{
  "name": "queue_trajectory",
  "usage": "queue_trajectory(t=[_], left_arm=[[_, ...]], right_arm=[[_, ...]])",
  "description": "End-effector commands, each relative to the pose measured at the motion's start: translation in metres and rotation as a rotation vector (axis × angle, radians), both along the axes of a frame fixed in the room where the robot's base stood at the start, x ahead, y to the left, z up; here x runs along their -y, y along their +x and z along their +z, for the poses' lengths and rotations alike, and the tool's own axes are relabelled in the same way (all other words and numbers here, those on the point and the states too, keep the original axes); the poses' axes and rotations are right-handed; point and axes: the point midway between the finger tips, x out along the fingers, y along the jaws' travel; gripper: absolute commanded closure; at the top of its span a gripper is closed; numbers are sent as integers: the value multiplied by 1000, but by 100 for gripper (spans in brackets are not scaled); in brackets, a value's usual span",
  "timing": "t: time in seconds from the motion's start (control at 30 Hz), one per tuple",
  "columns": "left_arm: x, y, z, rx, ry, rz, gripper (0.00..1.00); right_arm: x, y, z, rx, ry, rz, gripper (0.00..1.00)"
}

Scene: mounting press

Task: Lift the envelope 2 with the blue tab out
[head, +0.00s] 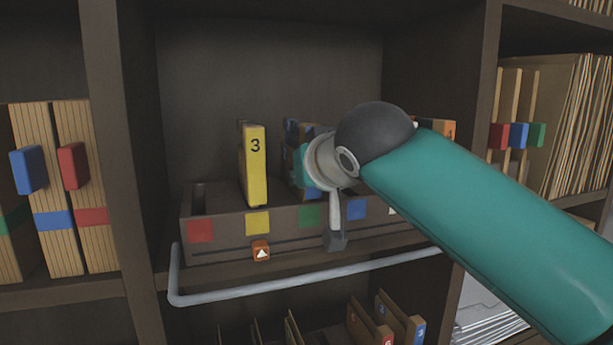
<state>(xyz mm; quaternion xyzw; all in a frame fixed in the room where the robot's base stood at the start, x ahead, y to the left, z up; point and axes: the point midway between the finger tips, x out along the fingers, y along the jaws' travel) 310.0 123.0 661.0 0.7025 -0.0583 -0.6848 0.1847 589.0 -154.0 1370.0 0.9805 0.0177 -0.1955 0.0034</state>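A brown box (285,232) with coloured squares along its front stands on the middle shelf. A dark blue piece (292,130) shows above the box, left of my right wrist. It may be the blue-tabbed envelope, but its number is not visible. A yellow piece marked 3 (255,165) stands upright in the box. My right gripper (318,165) is at the box, next to the dark blue piece. My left gripper is not in view.
An orange piece (449,130) shows behind my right arm. A light grey rail (290,290) runs along the shelf front. Folders with red and blue tabs (419,332) stand below. Upright dividers and filled shelves bound both sides. Space above the box's left part is free.

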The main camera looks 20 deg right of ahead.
Motion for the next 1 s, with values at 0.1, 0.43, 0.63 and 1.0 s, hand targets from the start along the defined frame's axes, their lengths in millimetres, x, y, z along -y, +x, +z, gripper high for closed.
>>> queue_trajectory(t=[0.1,0.43,0.63,1.0], left_arm=[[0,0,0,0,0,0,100],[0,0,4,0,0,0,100],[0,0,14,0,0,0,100],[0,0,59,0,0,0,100]], right_arm=[[0,0,1,2,0,0,100],[0,0,10,3,0,-1,100],[0,0,32,4,2,-1,100],[0,0,108,4,2,-2,100]])
